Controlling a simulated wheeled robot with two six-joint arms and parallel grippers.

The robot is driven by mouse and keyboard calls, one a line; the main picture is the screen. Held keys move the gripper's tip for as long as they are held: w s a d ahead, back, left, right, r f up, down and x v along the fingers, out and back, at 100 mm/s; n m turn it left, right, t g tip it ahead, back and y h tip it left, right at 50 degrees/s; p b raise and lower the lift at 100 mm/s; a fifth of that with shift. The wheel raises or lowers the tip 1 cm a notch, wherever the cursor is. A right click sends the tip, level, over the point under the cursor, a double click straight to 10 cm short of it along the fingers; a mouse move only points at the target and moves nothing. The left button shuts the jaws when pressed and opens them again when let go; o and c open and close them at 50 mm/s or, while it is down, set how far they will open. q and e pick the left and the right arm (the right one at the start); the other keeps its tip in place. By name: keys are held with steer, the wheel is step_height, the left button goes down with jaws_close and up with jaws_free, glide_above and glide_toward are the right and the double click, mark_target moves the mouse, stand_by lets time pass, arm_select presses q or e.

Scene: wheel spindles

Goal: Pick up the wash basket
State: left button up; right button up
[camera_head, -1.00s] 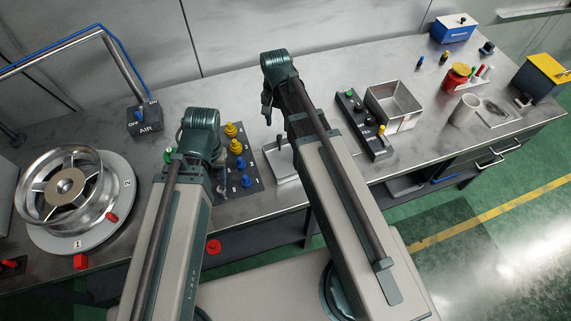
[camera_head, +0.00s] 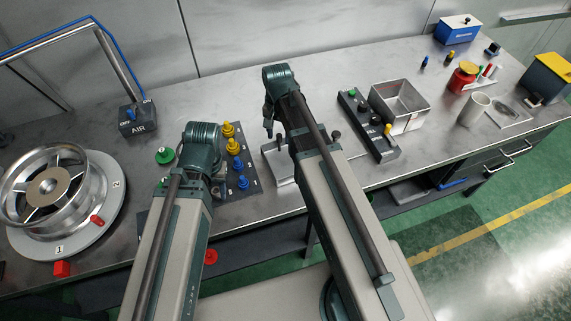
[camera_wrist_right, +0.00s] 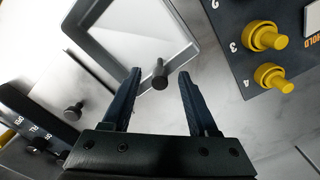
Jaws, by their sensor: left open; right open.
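A light grey square tray with a dark knobbed post, likely the wash basket, sits on the bench. In the head view its edge (camera_head: 279,167) shows beside my right arm, which hides part of it. In the right wrist view the tray (camera_wrist_right: 138,38) lies beyond the fingertips. Its knob (camera_wrist_right: 160,76) appears between the two open fingers of my right gripper (camera_wrist_right: 159,78), which hold nothing; contact cannot be told. In the head view my right gripper (camera_head: 268,126) points down over the bench. My left gripper (camera_head: 200,145) is near the yellow and blue knobs; its fingers are hidden.
A metal plate with another knob (camera_wrist_right: 73,111) lies beside the tray. A button panel (camera_head: 370,125) and open metal bin (camera_head: 400,103) stand right. Yellow and blue knobs (camera_head: 231,147) are left. A wheel (camera_head: 45,187) lies far left. Bare bench lies behind the arms.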

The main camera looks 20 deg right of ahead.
jaws_close()
stand_by(0.3)
stand_by(1.1)
